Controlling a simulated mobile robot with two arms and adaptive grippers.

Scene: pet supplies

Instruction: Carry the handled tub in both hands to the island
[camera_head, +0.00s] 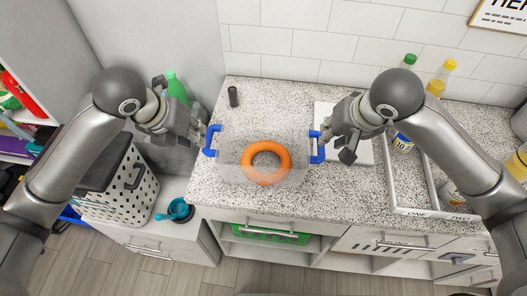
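The handled tub (230,160) is clear, with a blue handle at each end and an orange ring (266,162) inside it. It is on the speckled counter (300,198). My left gripper (205,134) is just beside the left blue handle (211,140). My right gripper (329,140) is beside the right blue handle (317,148). The fingers are small and partly hidden, so I cannot tell whether either one grips its handle. No island can be made out in this view.
A white tray (427,181) and several bottles stand on the counter at the right. A dark cylinder (233,96) stands behind the tub. A white board (362,150) lies behind my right gripper. A perforated hamper (128,188) is at the left. Wood floor (160,268) shows in front.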

